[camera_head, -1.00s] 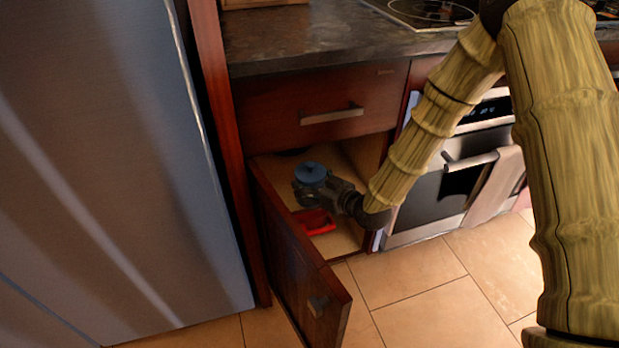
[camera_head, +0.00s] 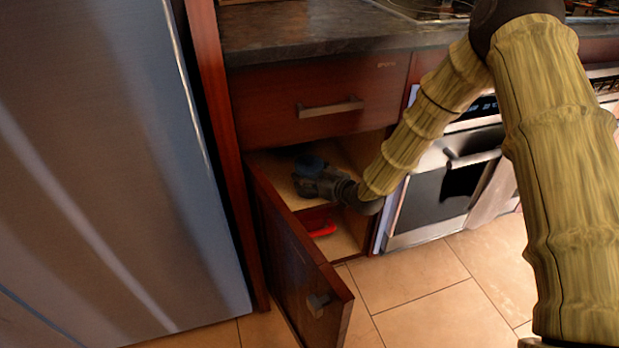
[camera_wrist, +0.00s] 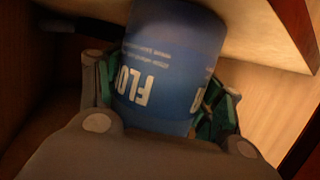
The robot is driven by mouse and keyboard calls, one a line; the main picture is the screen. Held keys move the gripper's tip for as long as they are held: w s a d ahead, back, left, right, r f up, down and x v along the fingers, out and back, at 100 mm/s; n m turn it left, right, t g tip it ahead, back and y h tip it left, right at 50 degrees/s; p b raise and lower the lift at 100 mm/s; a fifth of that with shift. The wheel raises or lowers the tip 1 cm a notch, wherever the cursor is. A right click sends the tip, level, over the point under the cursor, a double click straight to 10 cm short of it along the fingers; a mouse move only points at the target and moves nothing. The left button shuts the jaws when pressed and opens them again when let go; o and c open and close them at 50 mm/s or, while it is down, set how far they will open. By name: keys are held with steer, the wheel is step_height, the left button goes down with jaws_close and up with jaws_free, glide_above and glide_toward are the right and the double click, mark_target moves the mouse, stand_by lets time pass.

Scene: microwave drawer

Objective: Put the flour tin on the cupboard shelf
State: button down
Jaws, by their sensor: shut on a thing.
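The flour tin (camera_wrist: 165,62) is a blue cylinder with white "FLO" lettering, shown upside down in the wrist view. My gripper (camera_wrist: 165,105) is shut on it, with green finger pads on both sides. In the head view the tin (camera_head: 311,163) shows only in part, mostly hidden by my gripper (camera_head: 313,178). Both are inside the open lower cupboard, above its shelf (camera_head: 272,178). A pale board edge lies close to the tin in the wrist view; I cannot tell whether the tin touches the shelf.
The cupboard door (camera_head: 300,265) stands open to the front left. A red object (camera_head: 322,226) lies on the cupboard floor below the shelf. A shut drawer (camera_head: 320,98) is above, an oven (camera_head: 440,190) to the right and a fridge (camera_head: 110,180) to the left.

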steer(key=shift+c, duration=1.3)
jaws_free()
